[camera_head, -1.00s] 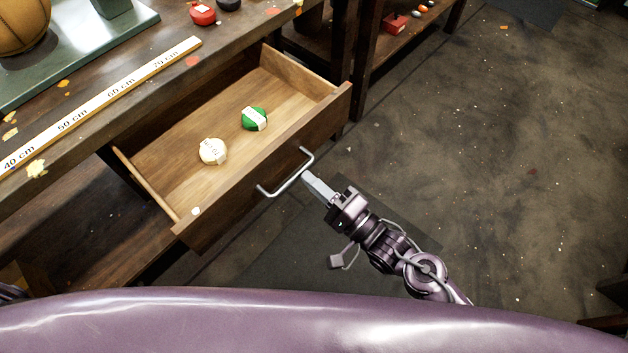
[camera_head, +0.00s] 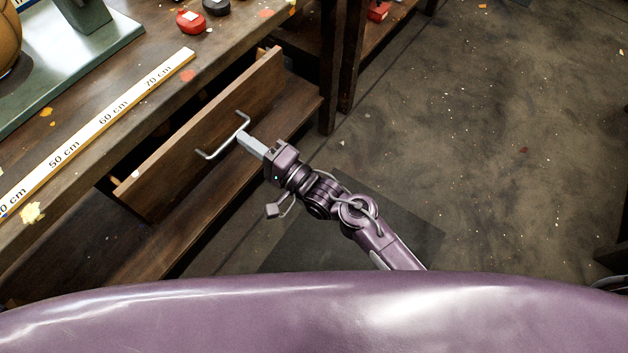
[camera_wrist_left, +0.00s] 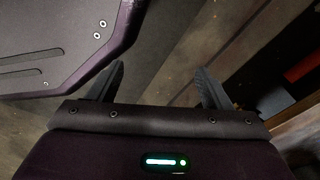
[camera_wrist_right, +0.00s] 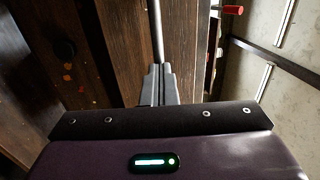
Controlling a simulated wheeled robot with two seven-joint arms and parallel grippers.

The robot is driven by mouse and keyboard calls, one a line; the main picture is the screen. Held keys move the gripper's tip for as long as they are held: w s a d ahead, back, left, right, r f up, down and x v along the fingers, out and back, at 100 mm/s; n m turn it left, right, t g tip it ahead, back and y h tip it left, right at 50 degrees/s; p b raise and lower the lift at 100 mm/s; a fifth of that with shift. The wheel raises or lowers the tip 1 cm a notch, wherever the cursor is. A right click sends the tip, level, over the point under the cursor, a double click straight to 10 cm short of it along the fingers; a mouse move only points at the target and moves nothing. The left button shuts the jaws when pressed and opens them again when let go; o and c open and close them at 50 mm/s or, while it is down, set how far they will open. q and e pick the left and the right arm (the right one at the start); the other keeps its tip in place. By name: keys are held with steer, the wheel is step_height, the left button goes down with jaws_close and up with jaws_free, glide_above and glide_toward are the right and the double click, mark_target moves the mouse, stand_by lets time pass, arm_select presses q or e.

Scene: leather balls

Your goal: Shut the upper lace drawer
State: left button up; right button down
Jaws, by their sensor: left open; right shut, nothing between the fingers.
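The upper lace drawer is a wooden drawer under the bench top; its front panel (camera_head: 200,135) shows in the head view, with only a narrow gap between it and the bench edge. Its inside is hidden. A metal bar handle (camera_head: 223,136) is on the front. My right gripper (camera_head: 243,140) is shut and empty, its fingertips at the handle's right part. In the right wrist view the shut fingers (camera_wrist_right: 158,85) are at the handle bar (camera_wrist_right: 156,35). My left gripper (camera_wrist_left: 160,85) is open and empty in the left wrist view, away from the drawer.
The bench top carries a wooden ruler (camera_head: 100,125), a green metal base (camera_head: 70,60) and a red object (camera_head: 190,21). A lower wooden shelf (camera_head: 210,205) runs below the drawer. Open dark floor (camera_head: 480,150) lies to the right.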

mark_target(224, 125)
steer(key=x, duration=0.1)
steer(key=b+x, duration=0.1)
steer(key=x, duration=0.1)
steer(key=f+x, duration=0.1)
steer(key=shift+w+a, duration=0.25)
steer(key=shift+w+a+b, duration=0.35)
steer(key=shift+w+a, duration=0.1)
steer(key=shift+a, duration=0.15)
steer(key=shift+w+a+r, duration=0.1)
steer(key=shift+a, duration=0.05)
arm_select(q)
steer(key=w, duration=0.1)
steer(key=w+r, duration=0.1)
steer(key=w, duration=0.1)
steer(key=w+d+r, duration=0.1)
steer(key=w, duration=0.1)
steer(key=shift+r, duration=0.25)
arm_select(e)
steer(key=shift+r, duration=0.2)
steer(key=shift+r, duration=0.1)
